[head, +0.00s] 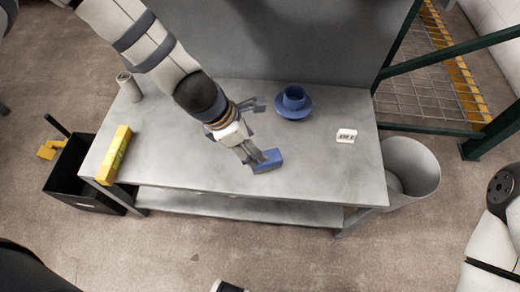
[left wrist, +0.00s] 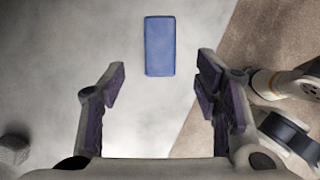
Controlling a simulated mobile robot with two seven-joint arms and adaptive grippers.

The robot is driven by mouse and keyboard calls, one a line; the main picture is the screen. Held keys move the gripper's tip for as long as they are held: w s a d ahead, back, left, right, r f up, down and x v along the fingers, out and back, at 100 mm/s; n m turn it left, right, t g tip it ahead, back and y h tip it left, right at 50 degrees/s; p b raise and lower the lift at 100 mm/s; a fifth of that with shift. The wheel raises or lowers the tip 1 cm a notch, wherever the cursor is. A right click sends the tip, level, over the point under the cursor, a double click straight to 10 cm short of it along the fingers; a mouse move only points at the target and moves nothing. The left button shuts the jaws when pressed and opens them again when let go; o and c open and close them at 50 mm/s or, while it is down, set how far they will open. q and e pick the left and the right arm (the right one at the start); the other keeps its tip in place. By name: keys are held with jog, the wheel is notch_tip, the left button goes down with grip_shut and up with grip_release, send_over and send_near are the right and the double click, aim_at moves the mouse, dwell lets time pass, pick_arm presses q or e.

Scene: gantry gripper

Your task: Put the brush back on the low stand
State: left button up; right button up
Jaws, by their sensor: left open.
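A blue rectangular block (head: 267,160) lies on the grey table near its front edge. It also shows in the left wrist view (left wrist: 159,46), ahead of my fingertips. My left gripper (head: 258,132) is open and empty, with one finger close to the block in the head view. In the left wrist view the fingers (left wrist: 162,84) stand apart with nothing between them. I cannot tell whether the block is the low stand. I cannot clearly identify a brush; a yellow item with a dark handle (head: 47,150) is at the black crate. My right gripper is out of view.
The grey table (head: 330,180) holds a can (head: 129,86), a yellow bar (head: 114,154), a blue cup (head: 293,97) on a blue saucer (head: 293,113) and a white card (head: 346,136). A black crate (head: 88,196) and a grey bin (head: 411,160) flank it. The table's right front is clear.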

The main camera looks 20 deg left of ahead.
pick_arm(q)
jog(key=s+a+f+m+g+y, duration=0.1)
jog(key=s+f+m+g, duration=0.2)
jog(key=s, duration=0.5)
jog(key=s+a+f+m+y, duration=0.1)
jog(key=s+a+f+m, duration=0.1)
jog(key=s+m, duration=0.45)
jog(key=s+a+f+m+g+y, duration=0.1)
jog(key=s+f+m+g, duration=0.15)
jog(key=s, duration=0.65)
jog(key=s+a+r+m+g, duration=0.1)
jog(key=s+m, duration=0.5)
jog(key=s, duration=0.4)
jog(key=s+a+r+m+g, duration=0.1)
jog(key=s+a+m+g, duration=0.1)
jog(key=s+m, duration=0.5)
jog(key=s, duration=0.2)
jog(key=shift+s+y, duration=0.3)
jog(key=shift+s, duration=0.05)
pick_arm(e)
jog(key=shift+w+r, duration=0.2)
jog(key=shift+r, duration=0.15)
